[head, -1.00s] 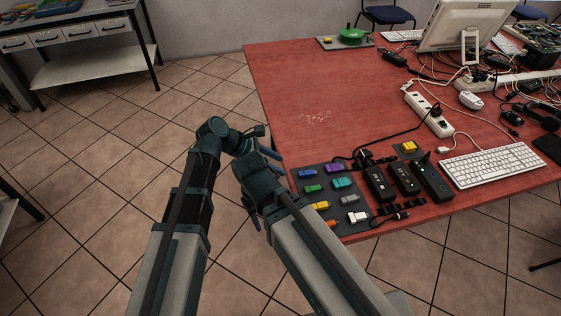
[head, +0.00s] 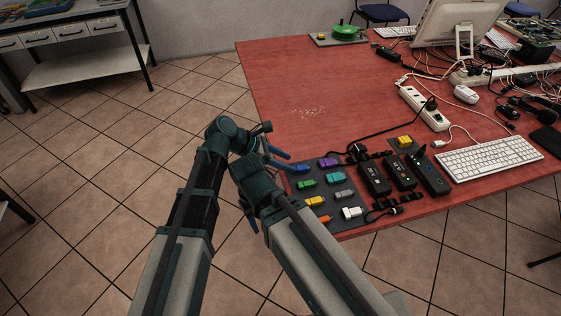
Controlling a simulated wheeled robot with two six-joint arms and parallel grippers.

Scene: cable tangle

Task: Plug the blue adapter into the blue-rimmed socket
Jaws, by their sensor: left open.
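The blue adapter (head: 300,169) lies on the dark grey mat (head: 332,203) at the table's near left corner, at the mat's far left end. My left gripper (head: 280,198) is at the mat's left edge, its blue fingers spread apart and partly hidden by my own arm. One finger reaches close to the blue adapter; I cannot tell whether they touch. Three black power blocks (head: 375,178) stand right of the mat; their socket rims are too small to tell a blue one. My right gripper is not in view.
Purple (head: 328,162), teal (head: 334,178), green (head: 307,184), yellow (head: 314,201) and other adapters lie close around on the mat. Black cables (head: 357,150) run behind the blocks. A white keyboard (head: 490,159) is to the right. The table's left middle is clear.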

